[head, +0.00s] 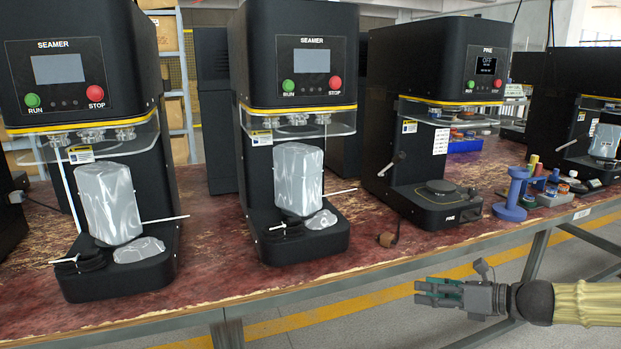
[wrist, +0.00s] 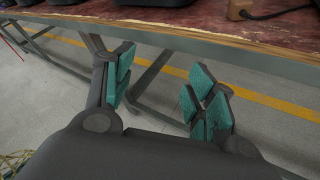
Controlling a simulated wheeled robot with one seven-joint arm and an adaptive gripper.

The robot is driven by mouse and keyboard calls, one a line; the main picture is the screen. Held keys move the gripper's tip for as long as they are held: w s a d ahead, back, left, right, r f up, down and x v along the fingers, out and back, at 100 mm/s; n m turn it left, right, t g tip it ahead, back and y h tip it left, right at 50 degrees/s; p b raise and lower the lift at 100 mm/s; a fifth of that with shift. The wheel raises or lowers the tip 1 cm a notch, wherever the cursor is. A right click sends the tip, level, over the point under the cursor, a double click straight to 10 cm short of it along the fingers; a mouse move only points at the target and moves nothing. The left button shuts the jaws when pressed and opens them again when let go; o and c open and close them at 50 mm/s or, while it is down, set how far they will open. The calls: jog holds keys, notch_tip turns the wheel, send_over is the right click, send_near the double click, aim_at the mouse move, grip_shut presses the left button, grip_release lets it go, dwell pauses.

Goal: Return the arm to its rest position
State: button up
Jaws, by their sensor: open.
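My gripper (head: 428,293) shows at the lower right of the head view. It is in front of the bench's front edge and lower than the bench top, pointing left. In the wrist view its teal-padded fingers (wrist: 160,95) are spread wide apart, with nothing between them. Behind them are the floor and the underside of the bench edge. My gripper touches nothing that I can see.
A red worn bench (head: 345,262) runs across the view, its metal legs below. On it stand a left seamer (head: 135,272), a middle seamer (head: 300,245) and a machine (head: 435,205) with a round plate. A blue stand (head: 510,212) is at right. The floor in front is clear.

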jog(key=s+a+f+m+g+h, duration=0.1)
jog(key=s+a+f+m+g, duration=0.1)
jog(key=s+a+f+m, duration=0.45)
jog(key=s+a+f+m+g+h, duration=0.15)
jog(key=s+f+m, duration=0.25)
jog(key=f+m, duration=0.65)
jog(key=s+a+f+m+g+h, duration=0.1)
jog(key=s+a+f+m, duration=0.4)
jog(key=f+m, duration=0.3)
jog(key=s+d+f+m+g+h, duration=0.2)
jog(key=s+d+f+m+h, duration=0.2)
jog(key=s+f+m, duration=0.6)
jog(key=s+d+f+m+g+h, duration=0.3)
jog(key=s+f+m, duration=0.35)
jog(key=s, duration=0.65)
notch_tip(320, 180, up, 23)
jog(key=h+p, duration=0.1)
jog(key=p, duration=2.1)
jog(key=shift+s+d+t, duration=0.2)
jog(key=shift+d+t, duration=0.1)
jog(key=shift+t, duration=0.15)
